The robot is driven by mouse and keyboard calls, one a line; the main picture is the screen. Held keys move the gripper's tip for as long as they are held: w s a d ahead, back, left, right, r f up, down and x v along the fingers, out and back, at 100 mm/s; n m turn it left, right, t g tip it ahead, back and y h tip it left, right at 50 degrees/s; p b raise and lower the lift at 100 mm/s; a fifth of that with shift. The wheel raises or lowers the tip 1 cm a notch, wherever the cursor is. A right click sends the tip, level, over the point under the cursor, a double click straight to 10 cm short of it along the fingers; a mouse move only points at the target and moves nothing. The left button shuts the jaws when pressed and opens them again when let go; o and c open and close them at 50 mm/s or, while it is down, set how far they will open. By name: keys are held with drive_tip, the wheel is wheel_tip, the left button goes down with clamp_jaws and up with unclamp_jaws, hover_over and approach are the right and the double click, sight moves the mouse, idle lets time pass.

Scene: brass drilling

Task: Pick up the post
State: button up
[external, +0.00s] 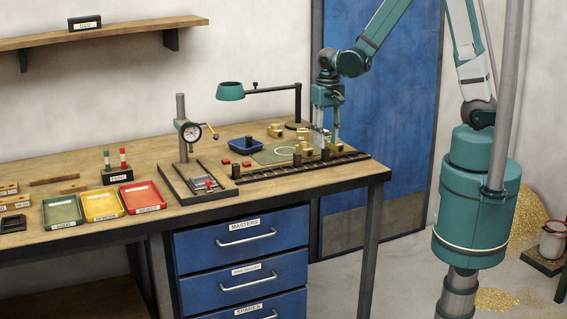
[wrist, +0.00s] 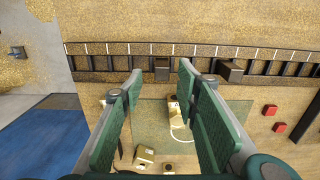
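Nothing is labelled as the post. In the external view my gripper (external: 327,140) hangs over the right end of the bench. A brass block with a white tag (wrist: 173,108) lies below the fingers.
The rail (external: 300,167) runs along the bench front. Two red blocks (wrist: 269,110) sit to the right. A lamp (external: 231,91), a blue tray (external: 246,146) and a dial gauge stand (external: 181,150) are further left.

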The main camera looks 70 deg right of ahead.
sight(326, 148)
drive_tip(key=shift+f, duration=0.1)
idle(0.3)
drive_tip(key=shift+w+a+f, duration=0.1)
drive_tip(key=shift+f, duration=2.4)
drive_tip(key=shift+c, duration=0.6)
clamp_jaws()
